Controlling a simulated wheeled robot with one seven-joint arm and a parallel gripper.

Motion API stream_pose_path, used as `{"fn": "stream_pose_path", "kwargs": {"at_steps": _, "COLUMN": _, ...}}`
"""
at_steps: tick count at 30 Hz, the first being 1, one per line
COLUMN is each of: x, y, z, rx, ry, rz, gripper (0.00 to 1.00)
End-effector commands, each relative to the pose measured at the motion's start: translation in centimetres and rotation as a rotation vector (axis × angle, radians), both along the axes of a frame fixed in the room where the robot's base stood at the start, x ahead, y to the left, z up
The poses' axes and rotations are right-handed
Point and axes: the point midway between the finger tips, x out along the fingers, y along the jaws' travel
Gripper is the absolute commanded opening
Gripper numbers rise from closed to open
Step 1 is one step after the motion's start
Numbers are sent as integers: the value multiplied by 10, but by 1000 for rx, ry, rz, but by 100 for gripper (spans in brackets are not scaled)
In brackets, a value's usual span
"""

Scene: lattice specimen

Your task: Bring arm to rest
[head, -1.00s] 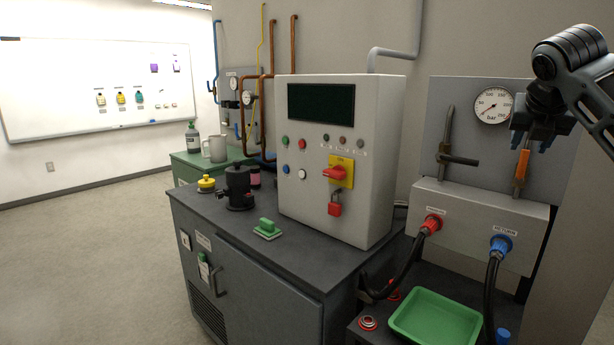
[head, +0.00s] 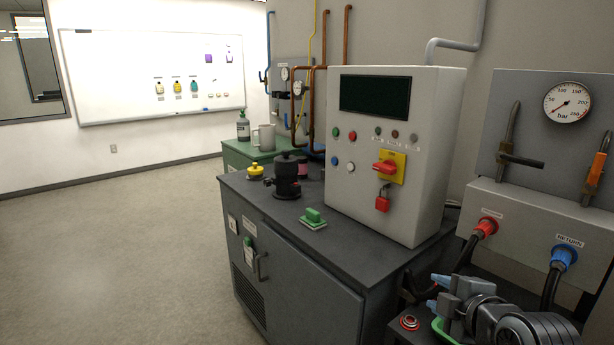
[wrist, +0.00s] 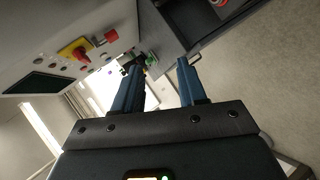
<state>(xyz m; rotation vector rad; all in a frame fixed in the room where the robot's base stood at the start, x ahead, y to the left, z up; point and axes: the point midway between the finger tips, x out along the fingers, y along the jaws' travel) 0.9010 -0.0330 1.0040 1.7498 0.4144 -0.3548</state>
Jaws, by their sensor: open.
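My gripper (head: 441,293) is at the lower right of the head view, in front of the hose panel and over the green tray (head: 440,333), which it mostly hides. In the wrist view my gripper (wrist: 158,75) shows two blue fingers spread apart with nothing between them. It is open and empty. Beyond the fingertips the wrist view shows the grey cabinet and the control box, tilted.
The control box (head: 390,215) with a red padlock (head: 382,203) stands on the dark cabinet (head: 300,270). A red hose connector (head: 486,227) and a blue one (head: 565,256) are near my arm. The floor (head: 130,250) at left is clear.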

Motion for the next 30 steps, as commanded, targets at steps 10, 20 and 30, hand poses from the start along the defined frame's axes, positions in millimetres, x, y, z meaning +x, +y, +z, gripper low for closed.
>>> {"fn": "stream_pose_path", "kwargs": {"at_steps": 10, "x": -109, "y": 57, "z": -65, "rx": 444, "ry": -39, "rz": -207, "gripper": 41}}
{"fn": "stream_pose_path", "kwargs": {"at_steps": 20, "x": -234, "y": 73, "z": -92, "rx": 770, "ry": -65, "rz": -399, "gripper": 41}}
{"fn": "stream_pose_path", "kwargs": {"at_steps": 30, "x": -364, "y": 62, "z": -78, "rx": 1019, "ry": -95, "rz": -536, "gripper": 41}}
